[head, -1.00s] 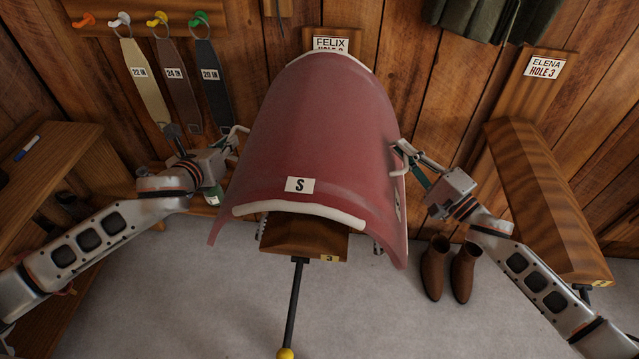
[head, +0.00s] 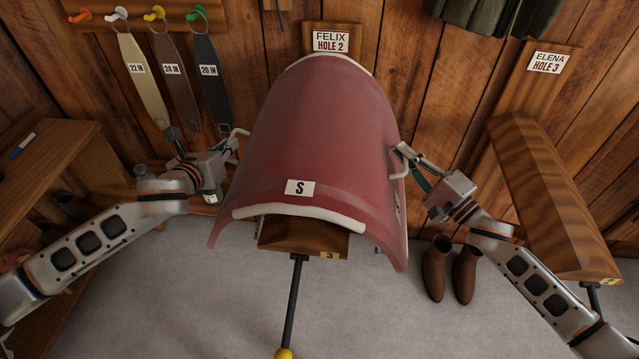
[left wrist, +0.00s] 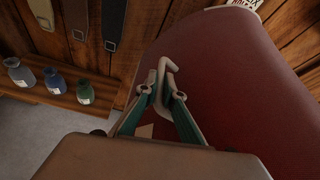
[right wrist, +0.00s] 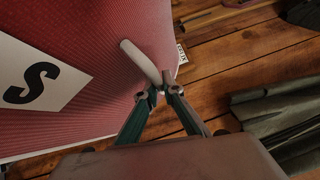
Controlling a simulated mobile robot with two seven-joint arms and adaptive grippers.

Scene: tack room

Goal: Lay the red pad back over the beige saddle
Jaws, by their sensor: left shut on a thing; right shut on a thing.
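The red pad (head: 320,120) is a curved, arched sheet with an "S" label on its front part and a cream strip along its front edge. It arches over a wooden rack arm (head: 300,238); whether it rests on anything is hidden. My left gripper (head: 233,143) is shut on a pale hook-shaped handle (left wrist: 167,70) at the pad's left side. My right gripper (head: 403,160) is shut on a similar pale handle (right wrist: 138,62) at its right side. No beige saddle can be made out; the space under the pad is mostly hidden.
A "FELIX HOLE 2" sign (head: 330,41) is on the wall behind. An empty wooden rack (head: 550,195) stands at right, with brown boots (head: 449,268) on the floor near it. Straps (head: 140,75) hang at left above a shelf with bottles (left wrist: 52,80). A wooden cabinet (head: 45,165) is far left.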

